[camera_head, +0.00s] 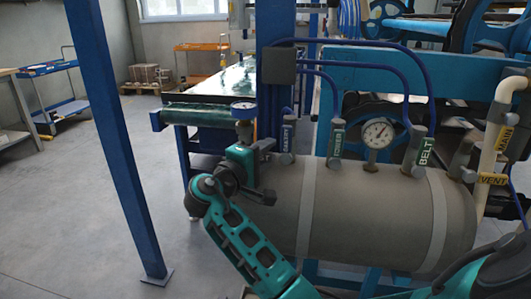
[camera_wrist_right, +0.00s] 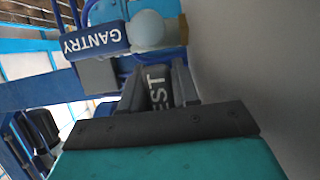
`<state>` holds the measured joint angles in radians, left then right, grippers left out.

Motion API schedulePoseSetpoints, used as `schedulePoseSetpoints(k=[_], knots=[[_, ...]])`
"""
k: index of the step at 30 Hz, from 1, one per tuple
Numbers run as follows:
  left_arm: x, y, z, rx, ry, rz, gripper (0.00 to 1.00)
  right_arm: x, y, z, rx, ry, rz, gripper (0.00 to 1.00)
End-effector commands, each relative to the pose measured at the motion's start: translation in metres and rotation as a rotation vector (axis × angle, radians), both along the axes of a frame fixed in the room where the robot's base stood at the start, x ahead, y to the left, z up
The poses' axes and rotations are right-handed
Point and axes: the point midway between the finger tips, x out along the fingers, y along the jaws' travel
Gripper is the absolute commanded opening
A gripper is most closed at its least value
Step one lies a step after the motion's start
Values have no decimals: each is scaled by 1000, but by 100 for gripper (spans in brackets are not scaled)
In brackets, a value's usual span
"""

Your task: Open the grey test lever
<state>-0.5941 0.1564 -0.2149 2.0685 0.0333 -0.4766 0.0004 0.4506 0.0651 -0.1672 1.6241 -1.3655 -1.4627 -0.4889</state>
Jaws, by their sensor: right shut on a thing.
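The grey test lever (camera_wrist_right: 159,96) shows in the right wrist view, with part of its white "TEST" lettering visible between dark fingers. My right gripper (camera_wrist_right: 157,86) is shut on this lever. In the head view my right gripper (camera_head: 262,147) is at the left end of the grey tank (camera_head: 345,210), just left of the "GANTRY" valve (camera_head: 287,134). The lever itself is largely hidden there behind the gripper. How far the lever is turned cannot be told. My left gripper is not in view.
Valves labelled "TOWER" (camera_head: 337,138) and "BELT" (camera_head: 424,150) stand along the tank top, with a round gauge (camera_head: 378,132) between them.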

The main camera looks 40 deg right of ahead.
Motion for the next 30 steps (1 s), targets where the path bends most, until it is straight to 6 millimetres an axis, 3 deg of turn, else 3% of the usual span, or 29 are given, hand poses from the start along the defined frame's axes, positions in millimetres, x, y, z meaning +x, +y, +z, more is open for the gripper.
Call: schedulePoseSetpoints(k=[11, 24, 30], knots=[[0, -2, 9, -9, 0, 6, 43, 0, 0, 4, -22, 25, -1, 0], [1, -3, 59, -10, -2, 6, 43, 2, 1, 23, -206, 243, -3, 0], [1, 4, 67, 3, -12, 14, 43, 4, 3, 29, -297, 347, -2, 0]])
